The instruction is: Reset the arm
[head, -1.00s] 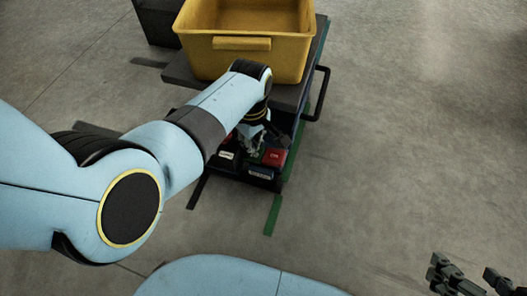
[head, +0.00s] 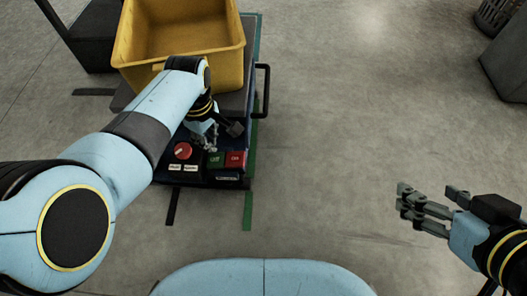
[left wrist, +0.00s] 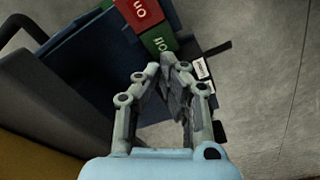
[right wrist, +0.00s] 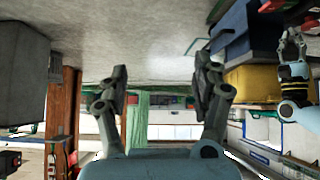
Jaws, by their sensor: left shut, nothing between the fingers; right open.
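My left gripper (head: 209,137) is shut and empty, just above the control panel on the front of the cart. In the left wrist view its fingertips (left wrist: 168,62) meet close to the green button. I cannot tell whether the fingers touch the panel. My right gripper (head: 430,200) is open and empty above bare floor at the right; its spread fingers fill the right wrist view (right wrist: 164,88).
A yellow bin (head: 185,62) stands on the cart behind my left gripper. A black handle (head: 264,90) juts from the cart's right side. A dark box (head: 95,35) is at back left. A grey block (head: 508,62) and a basket (head: 494,16) are at far right. The floor between is clear.

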